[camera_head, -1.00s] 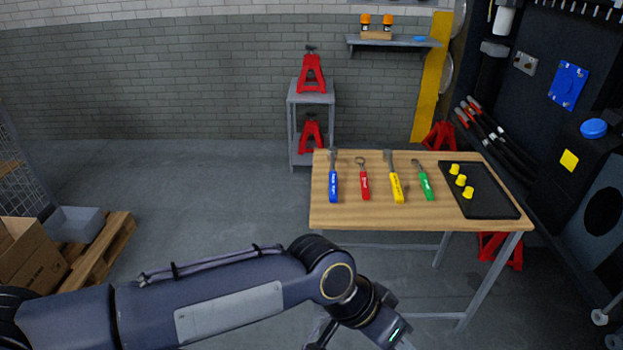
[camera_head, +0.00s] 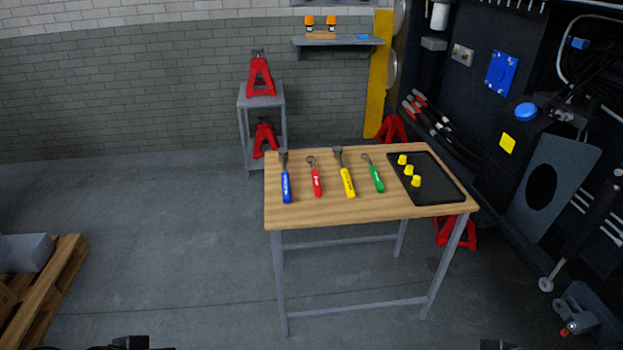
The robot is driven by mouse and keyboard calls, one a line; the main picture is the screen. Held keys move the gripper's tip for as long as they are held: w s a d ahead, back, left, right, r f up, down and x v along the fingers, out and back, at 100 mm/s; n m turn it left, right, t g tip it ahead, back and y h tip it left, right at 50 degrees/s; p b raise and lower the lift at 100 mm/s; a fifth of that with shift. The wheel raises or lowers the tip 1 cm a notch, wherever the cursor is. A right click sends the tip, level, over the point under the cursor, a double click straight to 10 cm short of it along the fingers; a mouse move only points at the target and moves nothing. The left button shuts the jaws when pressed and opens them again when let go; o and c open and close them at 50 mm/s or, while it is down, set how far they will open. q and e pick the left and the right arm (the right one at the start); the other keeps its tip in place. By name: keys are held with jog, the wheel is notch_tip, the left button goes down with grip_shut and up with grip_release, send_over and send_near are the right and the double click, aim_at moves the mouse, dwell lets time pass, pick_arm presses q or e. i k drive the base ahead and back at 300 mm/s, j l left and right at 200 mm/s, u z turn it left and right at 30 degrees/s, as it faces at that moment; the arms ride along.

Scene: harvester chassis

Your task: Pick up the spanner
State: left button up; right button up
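Several hand tools lie apart in a row on the wooden table, handles toward me: a blue-handled tool (camera_head: 286,184), a red-handled tool (camera_head: 317,180) with a ring-like head, a yellow-handled tool (camera_head: 346,180) with a wider head, and a green-handled tool (camera_head: 376,177) with a small, claw-like head. The heads are too small to tell surely which is the spanner. Only small dark parts of my arms show at the bottom edge, left and right. Neither gripper shows, and both stay well away from the tools.
The table (camera_head: 370,210) has bare wood in front of the tools. A black tray (camera_head: 440,188) with yellow pieces (camera_head: 409,170) lies at its right. Dark machinery (camera_head: 480,90) stands close on the right. A pallet (camera_head: 50,275) lies at far left. The left floor is open.

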aim_at(314, 174)
jog(key=i+j, duration=1.05)
jog(key=i, duration=0.15)
jog(key=i+j+u, duration=0.1)
jog(key=i+j, duration=0.45)
jog(key=i, duration=0.05)
